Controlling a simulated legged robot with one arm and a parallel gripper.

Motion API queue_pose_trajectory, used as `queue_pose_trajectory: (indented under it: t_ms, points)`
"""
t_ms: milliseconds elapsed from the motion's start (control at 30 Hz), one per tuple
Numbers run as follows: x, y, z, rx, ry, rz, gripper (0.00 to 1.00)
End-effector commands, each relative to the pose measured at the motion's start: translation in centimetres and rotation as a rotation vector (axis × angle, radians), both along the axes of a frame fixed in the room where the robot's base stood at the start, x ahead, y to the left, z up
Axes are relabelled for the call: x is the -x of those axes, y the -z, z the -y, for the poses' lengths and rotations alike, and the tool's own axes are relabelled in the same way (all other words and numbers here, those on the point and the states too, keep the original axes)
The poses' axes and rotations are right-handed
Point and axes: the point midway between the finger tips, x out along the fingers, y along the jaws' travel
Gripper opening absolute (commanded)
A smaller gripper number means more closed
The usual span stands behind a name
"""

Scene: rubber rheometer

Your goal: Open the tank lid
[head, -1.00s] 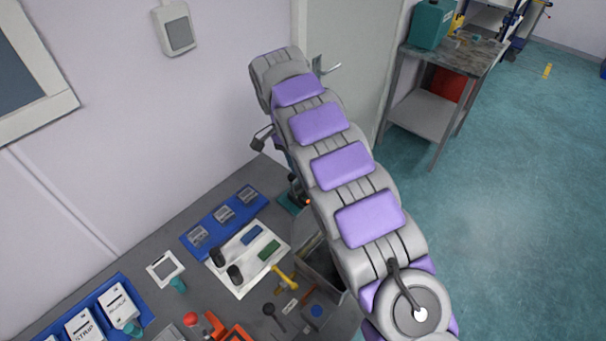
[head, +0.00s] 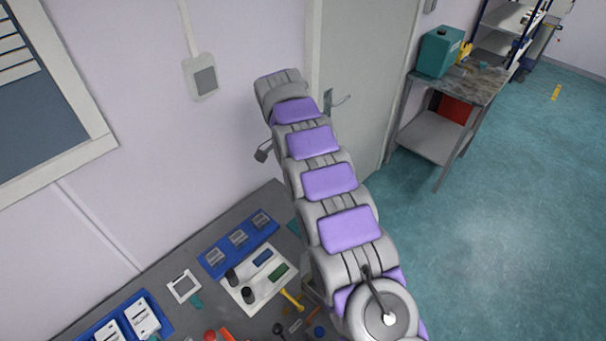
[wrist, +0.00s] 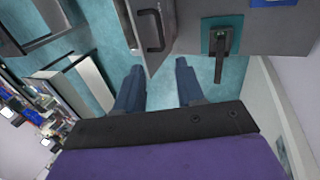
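In the wrist view, my gripper (wrist: 158,85) has its two blue-grey fingers apart, with nothing between them. Just beyond the fingertips, at the top, is a grey metal panel with a black bar handle (wrist: 155,30); it looks like the tank or its lid, but I cannot tell which. The fingers do not touch the handle. In the head view, a grey box-like container (head: 311,291) at the table's right edge is mostly hidden behind my arm. My gripper is hidden in the head view.
A green plate with a dark upright lever (wrist: 220,42) sits on the grey surface in the wrist view. In the head view, the table holds a blue tray (head: 212,262), a white mat (head: 240,290) and small tools. A metal cart (head: 432,145) stands right of the door.

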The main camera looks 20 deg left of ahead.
Motion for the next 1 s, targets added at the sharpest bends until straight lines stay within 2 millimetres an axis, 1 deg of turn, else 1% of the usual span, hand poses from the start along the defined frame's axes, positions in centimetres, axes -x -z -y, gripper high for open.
queue_pose_trajectory:
  t_ms: [33, 233, 1000]
  points:
    - [-0.02, -0.72, -0.12, 0.000, -0.001, -0.002, 0.38]
    - [-0.12, -1.32, -0.40, 0.001, -0.001, -0.002, 0.38]
    - [-0.17, -1.40, -0.49, 0.001, 0.000, 0.000, 0.38]
